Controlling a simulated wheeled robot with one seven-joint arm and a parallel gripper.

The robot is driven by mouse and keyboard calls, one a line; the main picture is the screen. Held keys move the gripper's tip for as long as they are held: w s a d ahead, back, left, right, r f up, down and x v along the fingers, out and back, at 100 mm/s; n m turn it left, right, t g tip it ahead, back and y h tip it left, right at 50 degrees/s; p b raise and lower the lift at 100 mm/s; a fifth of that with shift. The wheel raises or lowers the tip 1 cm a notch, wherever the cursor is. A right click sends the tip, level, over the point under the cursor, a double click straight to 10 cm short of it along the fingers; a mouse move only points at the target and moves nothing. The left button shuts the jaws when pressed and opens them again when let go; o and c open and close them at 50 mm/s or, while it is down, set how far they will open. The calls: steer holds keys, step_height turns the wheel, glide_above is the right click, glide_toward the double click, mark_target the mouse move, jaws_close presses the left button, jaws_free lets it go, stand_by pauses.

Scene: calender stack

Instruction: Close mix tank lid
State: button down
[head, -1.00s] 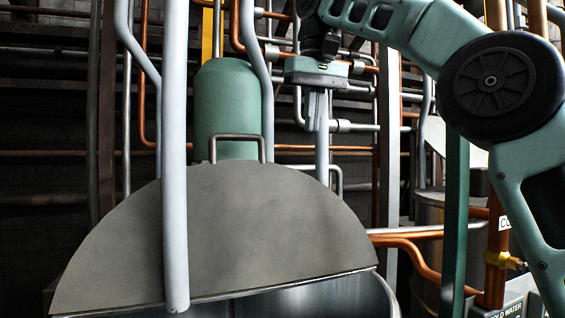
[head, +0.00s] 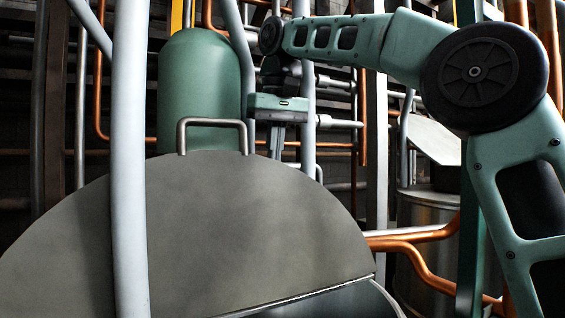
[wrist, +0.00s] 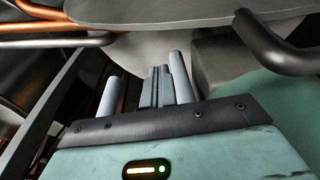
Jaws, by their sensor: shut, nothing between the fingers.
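The mix tank lid (head: 230,235) is a grey half-disc standing raised, its straight edge along the tank opening. Its bent-bar handle (head: 213,124) sits at the top of the curved edge. In the wrist view the lid (wrist: 150,12) crosses the top and the dark handle (wrist: 272,45) is at upper right. The open tank (head: 352,302) shows only as a sliver at the lower right of the lid. My gripper (head: 275,148) points down just right of the handle, apart from it; its tips look hidden behind the lid's edge. In the wrist view its fingers (wrist: 157,86) are together and empty.
A light grey pipe (head: 130,200) stands in front of the lid at left. A green cylinder (head: 200,90) is behind the handle. Copper pipes (head: 425,275) and another metal tank (head: 430,220) are at right. Pipes crowd the background.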

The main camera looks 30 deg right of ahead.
steer(key=s, duration=0.1)
steer(key=s+f, duration=0.1)
steer(key=s+p, duration=0.1)
steer(key=shift+s+f, duration=0.25)
steer(key=shift+f, duration=0.05)
stand_by(0.4)
